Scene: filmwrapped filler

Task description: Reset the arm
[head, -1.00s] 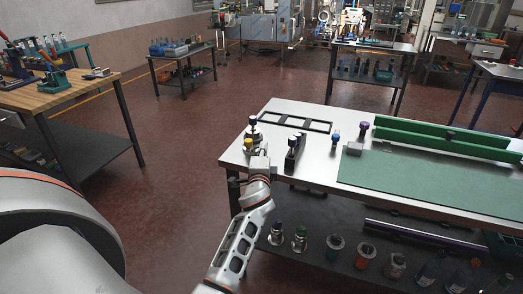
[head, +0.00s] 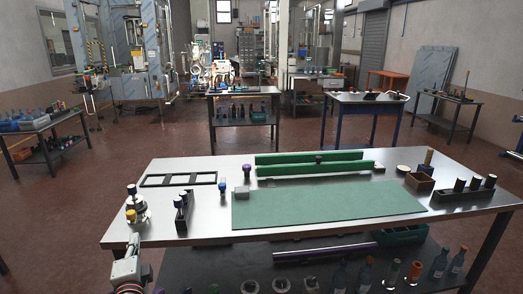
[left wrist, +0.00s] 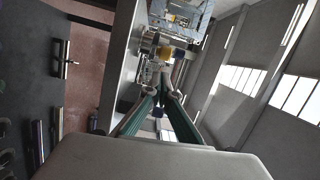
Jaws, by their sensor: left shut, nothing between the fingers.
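My left arm comes in at the lower left of the head view. My left gripper (head: 134,240) is at the left front corner of the steel worktable (head: 170,231), just in front of a yellow-topped piece. In the left wrist view the gripper (left wrist: 162,74) is shut and empty, seen against a tilted background. The exact gap between the fingers and the yellow-topped piece is hard to tell. My right gripper is not in view.
A lower shelf holds several bottles.

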